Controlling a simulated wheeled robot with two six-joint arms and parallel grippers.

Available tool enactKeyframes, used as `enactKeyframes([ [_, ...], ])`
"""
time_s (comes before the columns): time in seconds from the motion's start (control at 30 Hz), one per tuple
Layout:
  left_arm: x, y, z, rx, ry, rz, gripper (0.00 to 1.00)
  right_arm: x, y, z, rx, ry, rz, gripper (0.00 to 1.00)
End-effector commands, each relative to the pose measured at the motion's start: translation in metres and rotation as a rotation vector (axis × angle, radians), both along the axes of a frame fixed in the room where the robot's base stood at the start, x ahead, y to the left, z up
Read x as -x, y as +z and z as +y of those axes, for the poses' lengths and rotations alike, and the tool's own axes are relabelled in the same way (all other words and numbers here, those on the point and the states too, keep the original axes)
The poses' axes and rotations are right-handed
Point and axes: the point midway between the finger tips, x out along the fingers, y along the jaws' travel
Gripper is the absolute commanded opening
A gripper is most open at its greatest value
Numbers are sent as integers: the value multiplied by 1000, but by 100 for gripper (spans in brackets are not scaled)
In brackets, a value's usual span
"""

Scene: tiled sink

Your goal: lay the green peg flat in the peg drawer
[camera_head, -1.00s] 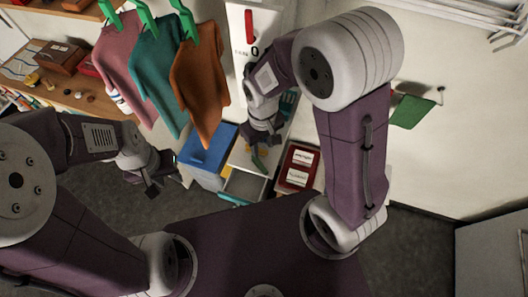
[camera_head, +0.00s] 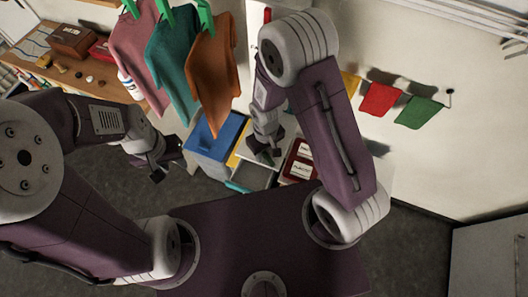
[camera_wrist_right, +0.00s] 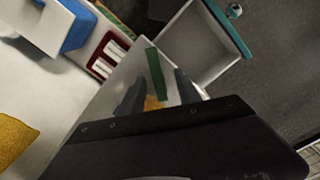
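The green peg (camera_wrist_right: 156,75) is between the fingers of my right gripper (camera_wrist_right: 160,78) in the right wrist view, its far end sticking out past the fingertips. My right gripper is shut on it. In the head view the peg (camera_head: 268,158) shows small and dark below my right gripper (camera_head: 264,149), above the cabinet near the drawer. The pulled-out drawer (camera_head: 250,176) has a grey inside and a teal front; in the right wrist view the drawer (camera_wrist_right: 200,42) lies beyond and right of the peg and looks empty. My left gripper (camera_head: 170,163) is open and empty, left of the cabinet.
A blue bin (camera_head: 215,138) stands left of the drawer, and a red box with white labels (camera_head: 300,158) stands right of it. Shirts (camera_head: 213,80) hang at upper left. Red (camera_head: 378,99) and green (camera_head: 420,112) cloths hang on the wall. A yellow item (camera_wrist_right: 15,137) lies at lower left.

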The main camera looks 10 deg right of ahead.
Motion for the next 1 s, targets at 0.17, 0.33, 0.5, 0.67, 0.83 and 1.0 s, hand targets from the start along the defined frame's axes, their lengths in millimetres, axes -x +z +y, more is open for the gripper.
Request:
enactKeyframes([
  [0.17,0,0,0,0,0,0,36,0,0,0,0,0,-1,40],
  [0.33,0,0,0,0,0,0,36,0,0,0,0,0,-1,0],
  [0.5,0,0,0,0,0,0,36,0,0,0,0,0,-1,0],
  [0.67,0,-1,0,0,0,0,36,0,1,0,0,0,-1,0],
  [0.83,0,-5,0,0,0,0,36,-1,13,0,-1,0,-4,0],
  [1.0,0,-12,0,0,0,0,36,-2,40,1,-2,-1,-8,0],
])
